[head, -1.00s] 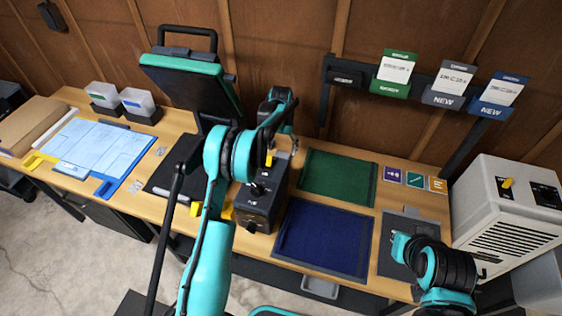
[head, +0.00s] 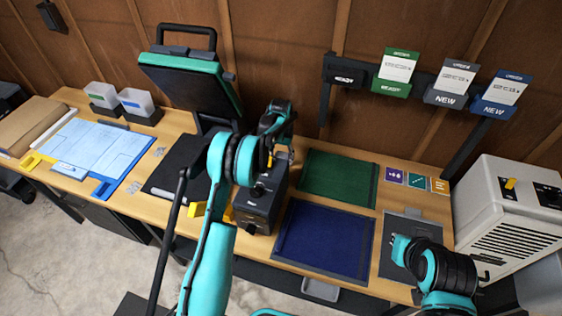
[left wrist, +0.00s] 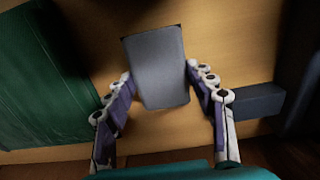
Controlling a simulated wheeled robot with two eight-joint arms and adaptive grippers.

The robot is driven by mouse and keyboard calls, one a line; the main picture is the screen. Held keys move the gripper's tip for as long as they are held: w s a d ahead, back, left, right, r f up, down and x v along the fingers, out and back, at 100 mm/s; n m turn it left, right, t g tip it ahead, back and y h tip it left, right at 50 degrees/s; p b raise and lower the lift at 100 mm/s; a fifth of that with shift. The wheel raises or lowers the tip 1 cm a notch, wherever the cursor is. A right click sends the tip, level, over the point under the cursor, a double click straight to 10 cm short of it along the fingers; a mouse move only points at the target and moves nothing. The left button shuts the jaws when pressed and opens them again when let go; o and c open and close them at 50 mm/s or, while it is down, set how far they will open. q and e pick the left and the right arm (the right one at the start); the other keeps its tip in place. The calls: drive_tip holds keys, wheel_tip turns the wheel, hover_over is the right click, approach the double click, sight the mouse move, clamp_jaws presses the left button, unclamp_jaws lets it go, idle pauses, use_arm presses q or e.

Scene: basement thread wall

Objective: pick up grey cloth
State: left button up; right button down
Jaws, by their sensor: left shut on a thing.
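A flat, rectangular grey piece, seemingly the grey cloth (left wrist: 158,68), lies between the fingers of my left gripper (left wrist: 160,82) in the left wrist view. The fingers touch it on both sides, and its near end points toward the palm. Wooden tabletop shows around it. In the head view my left gripper (head: 280,128) is at the back of the bench, behind the dark control box; the grey piece is hidden there by the gripper and box. My right arm shows at the lower right, but its gripper cannot be made out.
The dark control box (head: 262,205) stands close in front of my left gripper. A green mat (head: 338,178) and a blue mat (head: 322,240) lie right of it. A tilted black-and-teal panel (head: 190,85) stands left. A white machine (head: 510,215) is at the far right.

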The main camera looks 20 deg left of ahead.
use_arm(q)
wheel_tip(320, 180, up, 10)
drive_tip(key=p, duration=0.2)
idle(0.3)
